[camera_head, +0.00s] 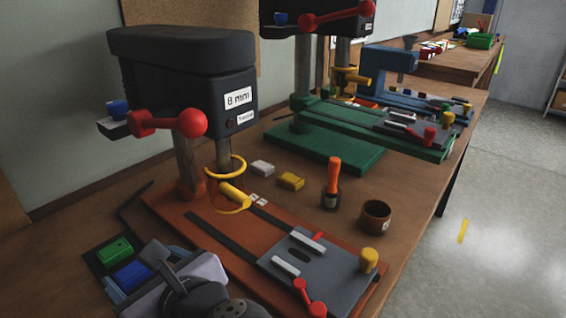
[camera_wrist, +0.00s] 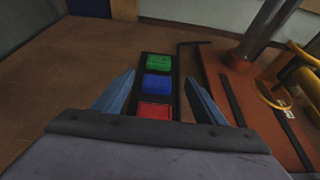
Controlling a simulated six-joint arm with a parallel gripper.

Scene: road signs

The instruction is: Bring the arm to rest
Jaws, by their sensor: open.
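My gripper (camera_wrist: 159,80) is open, with its two blue-grey fingers apart and nothing held between them. In the head view, my gripper (camera_head: 130,268) is at the lower left, over the wooden bench beside the red drill base. In the wrist view, a black strip holds a green block (camera_wrist: 158,62), a blue block (camera_wrist: 158,85) and a red block (camera_wrist: 154,110) in a row. The fingers appear on either side of the strip. The green block (camera_head: 114,250) and blue block (camera_head: 131,275) also show in the head view; the red one is hidden there.
A drill press (camera_head: 185,75) marked 8 mm stands on a red base (camera_head: 180,215) to the right of my gripper. An orange-handled tool (camera_head: 333,180), a brown cup (camera_head: 375,217) and a yellow block (camera_head: 291,181) stand behind the base. A dark bent rod (camera_wrist: 183,60) lies beside the strip.

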